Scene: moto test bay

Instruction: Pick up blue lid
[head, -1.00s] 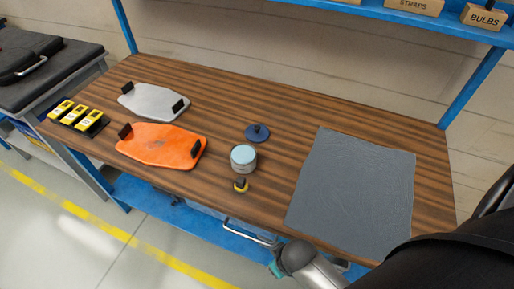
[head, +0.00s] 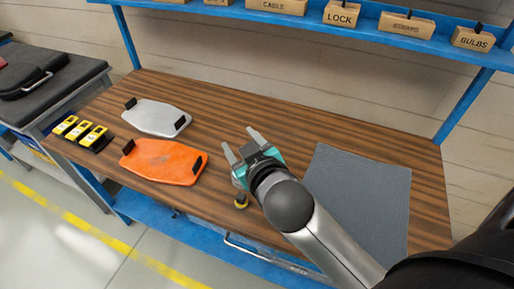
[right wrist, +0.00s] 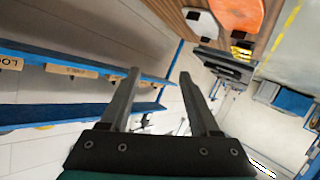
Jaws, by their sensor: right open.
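My right gripper (head: 240,143) is open, with two grey fingers spread over the middle of the wooden workbench and nothing between them. It also shows open and empty in the right wrist view (right wrist: 158,76). The blue lid does not show in the current frames; my right gripper and arm cover the part of the bench where it lay. The round tin with a pale top that stood near it is also hidden or nearly so behind the gripper. My left gripper is not in view.
An orange board (head: 165,162) and a grey board (head: 156,117), each with black handles, lie left on the bench. Yellow devices (head: 86,132) sit at its left end. A small yellow-and-black item (head: 241,201) is near the front edge. A grey mat (head: 365,195) lies right. A blue shelf (head: 300,17) with labelled boxes hangs above.

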